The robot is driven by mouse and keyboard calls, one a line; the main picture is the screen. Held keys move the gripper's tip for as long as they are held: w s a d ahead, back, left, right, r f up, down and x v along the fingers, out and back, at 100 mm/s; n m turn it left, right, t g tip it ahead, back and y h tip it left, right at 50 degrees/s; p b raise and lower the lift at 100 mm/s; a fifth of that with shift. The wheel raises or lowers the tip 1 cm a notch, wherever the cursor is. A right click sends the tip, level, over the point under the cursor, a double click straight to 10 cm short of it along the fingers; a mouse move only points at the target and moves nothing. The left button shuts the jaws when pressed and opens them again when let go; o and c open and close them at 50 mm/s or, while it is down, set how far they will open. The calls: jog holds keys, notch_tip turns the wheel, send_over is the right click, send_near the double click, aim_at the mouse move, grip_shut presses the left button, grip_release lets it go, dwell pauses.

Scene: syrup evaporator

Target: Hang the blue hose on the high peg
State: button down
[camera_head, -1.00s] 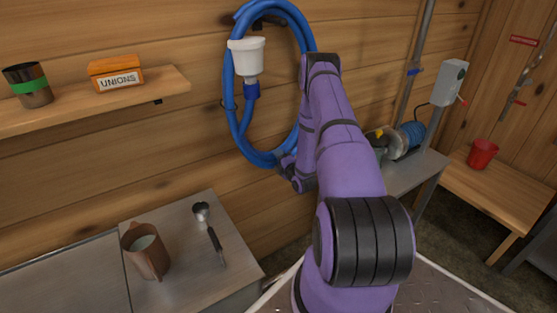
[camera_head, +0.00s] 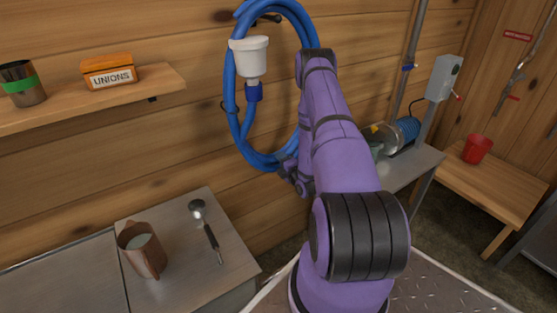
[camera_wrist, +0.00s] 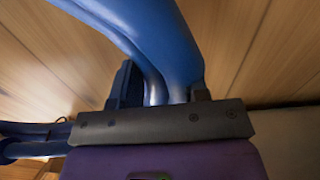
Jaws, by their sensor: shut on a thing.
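The blue hose (camera_head: 233,120) is a large coil in front of the plank wall, with a white funnel-like end (camera_head: 249,58) hanging on its left side. A dark peg (camera_head: 268,18) shows at the top, inside the upper curve of the coil. I cannot tell whether the hose rests on it. My gripper (camera_head: 287,168) is at the bottom of the coil, partly hidden by my purple arm. In the wrist view my gripper (camera_wrist: 160,98) is shut on blue hose strands (camera_wrist: 165,45), which run up between its fingers.
A shelf (camera_head: 150,80) at left holds a green-banded can (camera_head: 22,84) and an orange UNIONS box (camera_head: 108,72). A metal counter (camera_head: 185,270) below carries a brown jug (camera_head: 141,250) and a ladle (camera_head: 207,230). A bench (camera_head: 490,190) with a red bucket (camera_head: 476,149) stands at right.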

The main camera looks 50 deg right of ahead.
jog(key=v, duration=1.5)
dwell(1.6)
jog(key=shift+s+a+r, duration=0.1)
jog(key=shift+s, duration=0.05)
